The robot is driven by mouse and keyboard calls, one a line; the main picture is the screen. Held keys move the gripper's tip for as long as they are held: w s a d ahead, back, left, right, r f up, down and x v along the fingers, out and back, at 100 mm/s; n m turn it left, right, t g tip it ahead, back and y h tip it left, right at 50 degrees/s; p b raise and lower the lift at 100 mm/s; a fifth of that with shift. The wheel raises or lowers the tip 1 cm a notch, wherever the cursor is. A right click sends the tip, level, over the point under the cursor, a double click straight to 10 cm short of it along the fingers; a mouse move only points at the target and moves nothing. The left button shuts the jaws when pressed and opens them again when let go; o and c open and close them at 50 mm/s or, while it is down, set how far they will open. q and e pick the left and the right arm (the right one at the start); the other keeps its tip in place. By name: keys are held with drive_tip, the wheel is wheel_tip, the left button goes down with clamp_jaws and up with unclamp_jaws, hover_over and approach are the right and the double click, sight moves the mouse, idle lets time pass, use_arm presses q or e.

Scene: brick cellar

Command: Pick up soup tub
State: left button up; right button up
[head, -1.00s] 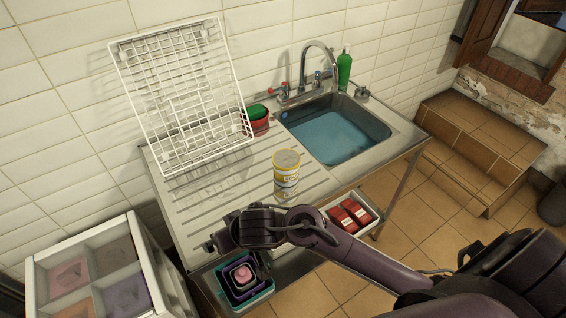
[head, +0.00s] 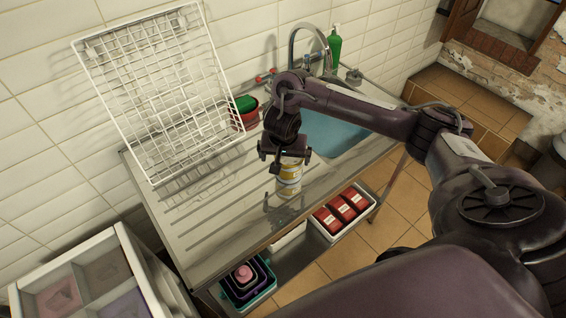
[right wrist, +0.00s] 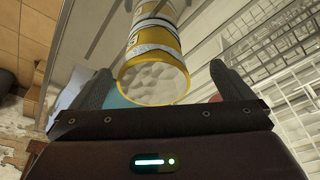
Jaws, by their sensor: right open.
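The soup tub (head: 289,180) is a yellow and white cylinder standing upright on the metal drainboard (head: 205,205), left of the sink. My right gripper (head: 286,163) is open right above the tub and hides its top in the head view. In the right wrist view the tub (right wrist: 155,62) lies between the two open fingers (right wrist: 160,90), its pale lumpy top facing the camera. I cannot tell whether the fingers touch it. My left gripper is not in view.
A white wire rack (head: 160,95) leans on the tiled wall. A red pot with a green sponge (head: 247,106) stands near the tap (head: 307,45). Below the counter are a tray of red packs (head: 341,212) and nested tubs (head: 247,280). A compartmented white crate (head: 85,275) is at lower left.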

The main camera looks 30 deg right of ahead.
sight(286, 160)
drive_tip(key=x, duration=0.1)
drive_tip(key=b+x, duration=0.2)
drive_tip(key=x, duration=0.1)
drive_tip(key=shift+w+d+r, duration=0.2)
drive_tip(key=shift+w+d, duration=0.05)
drive_tip(key=shift+w, duration=0.1)
drive_tip(key=shift+w+d+f, duration=0.1)
drive_tip(key=shift+d+f, duration=0.05)
drive_tip(key=shift+f, duration=0.05)
drive_tip(key=shift+w+f, duration=0.15)
drive_tip(key=shift+f, duration=0.25)
drive_tip(key=shift+w+d+f, duration=0.1)
drive_tip(key=shift+f, duration=0.15)
drive_tip(key=c, duration=1.1)
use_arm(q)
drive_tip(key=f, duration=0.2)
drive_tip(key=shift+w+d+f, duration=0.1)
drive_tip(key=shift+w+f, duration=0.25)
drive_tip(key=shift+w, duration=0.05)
use_arm(e)
drive_tip(key=shift+r, duration=0.1)
drive_tip(key=shift+c, duration=0.9)
